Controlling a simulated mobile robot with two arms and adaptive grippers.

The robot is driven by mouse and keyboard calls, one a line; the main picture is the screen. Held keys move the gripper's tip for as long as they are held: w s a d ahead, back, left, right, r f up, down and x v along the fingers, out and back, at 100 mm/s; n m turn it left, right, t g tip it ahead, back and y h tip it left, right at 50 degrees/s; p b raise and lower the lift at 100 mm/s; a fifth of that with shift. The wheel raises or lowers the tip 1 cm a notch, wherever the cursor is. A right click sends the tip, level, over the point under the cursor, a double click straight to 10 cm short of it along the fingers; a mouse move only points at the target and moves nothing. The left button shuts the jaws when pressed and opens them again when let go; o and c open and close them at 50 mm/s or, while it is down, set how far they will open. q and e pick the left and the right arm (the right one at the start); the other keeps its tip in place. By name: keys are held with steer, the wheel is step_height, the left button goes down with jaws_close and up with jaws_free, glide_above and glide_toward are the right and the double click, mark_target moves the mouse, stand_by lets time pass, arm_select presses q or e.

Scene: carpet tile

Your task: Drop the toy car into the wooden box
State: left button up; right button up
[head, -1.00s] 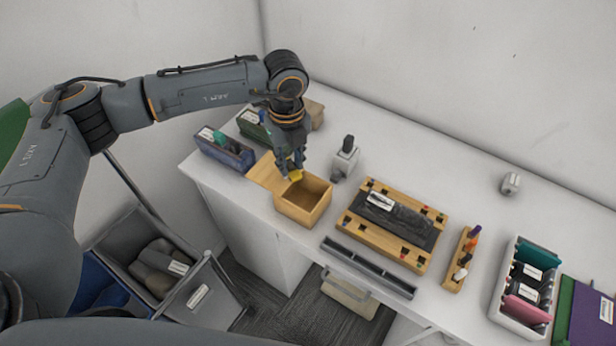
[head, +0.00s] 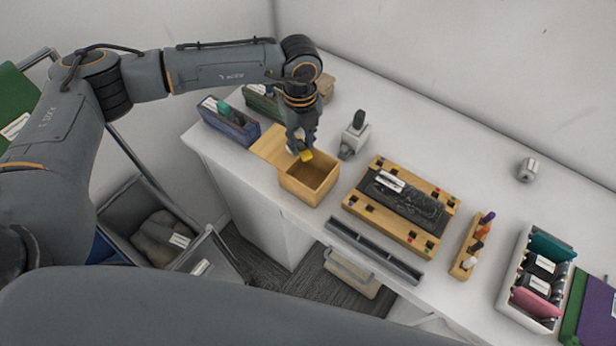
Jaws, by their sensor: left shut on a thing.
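The toy car (head: 306,155) is small and yellow. My left gripper (head: 302,149) is shut on it and points down. It holds the car above the back part of the open wooden box (head: 309,189). The box is light wood, and its lid (head: 269,147) lies open toward the back left. The inside of the box that shows looks empty. The gripper's fingers are small and partly hide the car. My right gripper is not in view.
Blue and green holders (head: 229,124) stand left of the box. A grey device (head: 354,135) stands close on its right. Further right are a wooden tray with a black pad (head: 401,206), a marker rack (head: 471,246) and a white bin (head: 535,278). A dark rail (head: 373,250) lies along the front edge.

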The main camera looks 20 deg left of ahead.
arm_select(q)
steer(key=shift+s+r, duration=0.1)
steer(key=o, duration=1)
steer(key=shift+o, duration=0.3)
steer(key=shift+r, duration=0.3)
step_height(320, 180, up, 11)
steer(key=shift+r, duration=0.15)
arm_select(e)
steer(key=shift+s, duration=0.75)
